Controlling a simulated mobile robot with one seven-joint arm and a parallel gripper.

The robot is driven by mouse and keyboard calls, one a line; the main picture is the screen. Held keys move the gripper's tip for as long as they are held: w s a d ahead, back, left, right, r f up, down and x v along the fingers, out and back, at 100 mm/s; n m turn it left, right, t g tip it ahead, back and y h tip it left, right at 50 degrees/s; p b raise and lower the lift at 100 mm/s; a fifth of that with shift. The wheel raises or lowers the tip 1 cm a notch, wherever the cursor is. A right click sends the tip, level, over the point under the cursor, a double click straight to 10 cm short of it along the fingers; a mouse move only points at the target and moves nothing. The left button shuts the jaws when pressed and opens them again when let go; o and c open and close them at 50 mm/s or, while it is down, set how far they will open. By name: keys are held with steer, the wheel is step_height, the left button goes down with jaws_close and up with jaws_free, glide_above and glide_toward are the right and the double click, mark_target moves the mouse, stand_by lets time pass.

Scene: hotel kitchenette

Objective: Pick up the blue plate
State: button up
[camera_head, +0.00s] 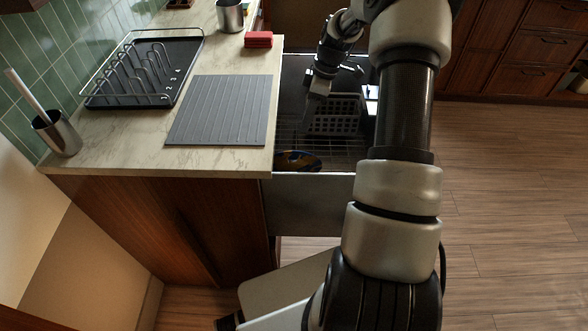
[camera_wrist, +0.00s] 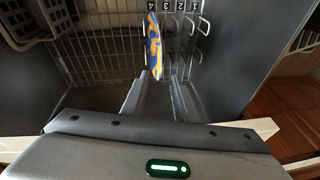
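The plate, patterned in blue and yellow-orange, stands on edge in a wire dish rack (camera_wrist: 100,68); it shows in the wrist view (camera_wrist: 154,46) at upper centre, beside the label 4. In the head view the plate (camera_head: 298,160) lies low in the open appliance, partly cut off by the counter edge. My gripper (camera_wrist: 160,78) is open, with its two fingers apart. The plate's near edge appears between the fingertips in the wrist view; I cannot tell whether they touch it.
A grey basket (camera_head: 335,114) sits in the rack; the wrist view shows it at upper left (camera_wrist: 30,20). Wire prongs (camera_wrist: 190,45) stand right of the plate. The counter (camera_head: 110,150) holds a black drying rack (camera_head: 150,88), grey mat (camera_head: 222,110), red sponge (camera_head: 258,40) and metal cups (camera_head: 57,135).

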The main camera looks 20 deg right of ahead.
steer(key=shift+a+b+x, duration=0.15)
steer(key=shift+b+x, duration=0.05)
steer(key=shift+x, duration=2.6)
steer(key=shift+a+b+x, duration=0.1)
steer(key=shift+b+x, duration=0.1)
steer(key=shift+x, duration=2.6)
steer(key=shift+s+r, duration=0.1)
steer(key=shift+r, duration=0.05)
jaws_close()
